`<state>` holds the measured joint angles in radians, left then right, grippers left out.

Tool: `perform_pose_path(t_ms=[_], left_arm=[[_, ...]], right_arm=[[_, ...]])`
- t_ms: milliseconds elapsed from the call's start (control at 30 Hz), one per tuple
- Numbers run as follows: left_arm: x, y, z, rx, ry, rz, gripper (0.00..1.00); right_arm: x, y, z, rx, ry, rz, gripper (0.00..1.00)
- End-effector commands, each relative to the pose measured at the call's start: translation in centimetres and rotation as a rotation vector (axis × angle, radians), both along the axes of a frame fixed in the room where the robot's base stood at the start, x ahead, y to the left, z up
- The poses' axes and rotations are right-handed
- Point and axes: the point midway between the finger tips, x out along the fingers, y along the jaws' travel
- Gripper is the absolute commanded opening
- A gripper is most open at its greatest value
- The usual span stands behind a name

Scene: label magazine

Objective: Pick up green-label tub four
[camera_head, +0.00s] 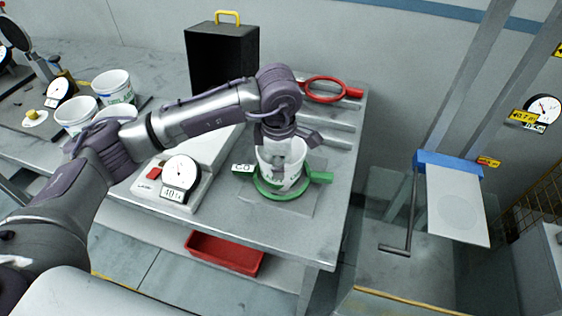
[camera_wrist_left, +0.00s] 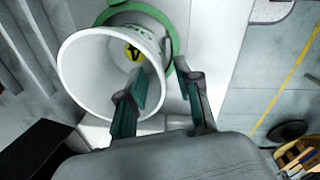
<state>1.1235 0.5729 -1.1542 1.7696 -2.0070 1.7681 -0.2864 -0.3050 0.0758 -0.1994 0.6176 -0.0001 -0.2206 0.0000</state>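A white tub with green print (camera_head: 283,172) stands upright in a green ring with a side handle (camera_head: 319,177) on the bench. In the left wrist view I look into the tub's open mouth (camera_wrist_left: 90,75). A yellow disc with a dark mark (camera_wrist_left: 132,52) shows inside it; I cannot read the mark surely. My left gripper (camera_head: 288,142) is right above the tub, pointing down. In the left wrist view its fingers (camera_wrist_left: 162,78) are apart, one over the tub's mouth and one outside the wall, with the rim between them. Contact cannot be told. My right gripper is not in view.
A dial scale (camera_head: 181,178) stands left of the tub. A red ring (camera_head: 325,89) lies behind it, and a black box (camera_head: 222,60) stands at the back. More white tubs (camera_head: 112,84) stand at the left. A red bin (camera_head: 225,253) is below the bench.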

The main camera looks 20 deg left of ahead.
Motion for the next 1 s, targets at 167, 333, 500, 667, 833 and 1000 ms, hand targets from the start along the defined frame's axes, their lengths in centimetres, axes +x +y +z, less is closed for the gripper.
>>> perform_pose_path(t_ms=[167, 333, 500, 667, 833, 1000], left_arm=[[0.1, -0.1, -1.0, -0.001, 0.003, 0.000, 0.34], [0.3, -0.4, -3.5, -0.001, 0.005, -0.001, 0.34], [0.5, -0.3, -5.4, -0.001, 0.002, 0.000, 0.34], [0.6, -0.3, -5.7, -0.002, 0.000, -0.001, 0.34], [0.6, -0.3, -5.7, -0.002, 0.000, -0.001, 0.20], [0.6, -0.3, -5.7, -0.002, 0.000, -0.001, 0.00]], right_arm=[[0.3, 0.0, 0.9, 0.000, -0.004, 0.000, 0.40], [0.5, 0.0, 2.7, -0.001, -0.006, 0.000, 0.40], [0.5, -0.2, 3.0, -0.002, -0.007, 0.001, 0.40], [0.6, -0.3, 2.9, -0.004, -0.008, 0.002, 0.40], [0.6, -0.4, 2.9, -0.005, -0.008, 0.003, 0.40], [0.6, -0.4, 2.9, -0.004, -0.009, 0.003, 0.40]])
